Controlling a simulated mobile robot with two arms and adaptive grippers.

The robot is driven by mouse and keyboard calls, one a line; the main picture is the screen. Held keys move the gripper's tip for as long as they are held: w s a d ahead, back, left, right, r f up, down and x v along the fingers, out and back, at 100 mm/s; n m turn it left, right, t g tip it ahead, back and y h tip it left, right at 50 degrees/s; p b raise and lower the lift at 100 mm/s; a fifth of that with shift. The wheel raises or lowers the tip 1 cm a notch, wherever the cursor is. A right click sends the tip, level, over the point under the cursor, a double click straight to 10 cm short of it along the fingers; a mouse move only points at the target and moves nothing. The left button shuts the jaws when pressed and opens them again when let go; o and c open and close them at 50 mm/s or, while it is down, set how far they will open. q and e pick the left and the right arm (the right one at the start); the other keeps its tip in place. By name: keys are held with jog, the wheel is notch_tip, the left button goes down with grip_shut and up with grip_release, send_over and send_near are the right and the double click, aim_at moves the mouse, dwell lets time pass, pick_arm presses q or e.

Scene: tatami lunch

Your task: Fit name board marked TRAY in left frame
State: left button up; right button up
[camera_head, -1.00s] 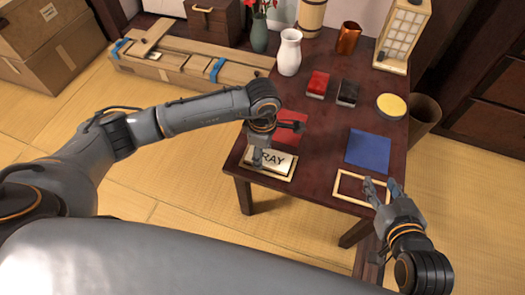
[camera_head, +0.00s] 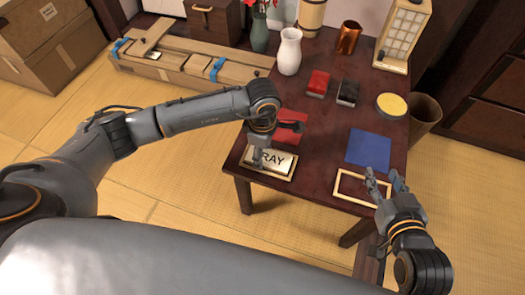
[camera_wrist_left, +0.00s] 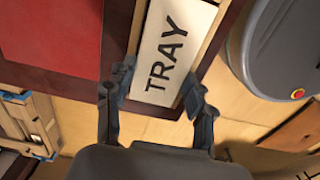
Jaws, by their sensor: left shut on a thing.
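The name board marked TRAY (camera_head: 279,160) is a pale plate with dark letters. It lies over the left frame (camera_head: 270,175), and the frame's light rim shows around its near edge. My left gripper (camera_head: 258,163) is shut on the board from its left end and hides the letter T in the head view. In the left wrist view, the board (camera_wrist_left: 165,60) sits between the two fingers and the whole word shows. I cannot tell whether it is fully seated. My right gripper (camera_head: 383,180) is open and empty by the empty right frame (camera_head: 348,190).
A red mat (camera_head: 292,125) lies behind the left frame and a blue mat (camera_head: 368,147) behind the right one. A white vase (camera_head: 289,52), a red box (camera_head: 318,82), a black box (camera_head: 348,92) and a yellow-topped round thing (camera_head: 391,104) stand farther back. The table middle is clear.

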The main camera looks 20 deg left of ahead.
pick_arm(q)
jog(key=o, duration=1.2)
jog(key=shift+o, duration=0.2)
